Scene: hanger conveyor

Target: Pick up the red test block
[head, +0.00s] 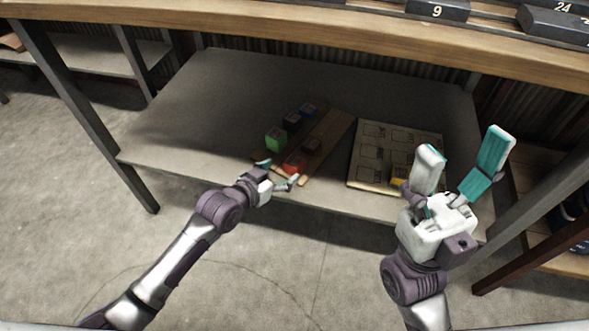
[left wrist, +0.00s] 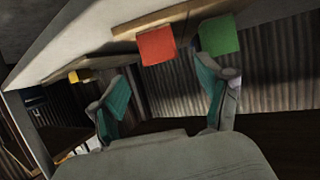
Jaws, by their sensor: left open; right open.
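The red test block (head: 295,164) sits at the front end of a wooden board on the lower shelf, near the shelf's front edge. It also shows in the left wrist view (left wrist: 156,46), ahead of and between the fingers. My left gripper (head: 278,172) is open at the shelf's front edge, close to the red block; it also shows in the left wrist view (left wrist: 163,92), with nothing between the fingers. My right gripper (head: 464,153) is open and empty, raised in front of the shelf at the right.
A green block (head: 275,139) sits close to the left of the red one. Blue blocks (head: 292,121) and a brown block (head: 311,146) are on or beside the board (head: 328,135). A marked panel (head: 368,158) with a yellow block (head: 399,174) lies right. The wooden tabletop (head: 290,37) overhangs the shelf (head: 190,110).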

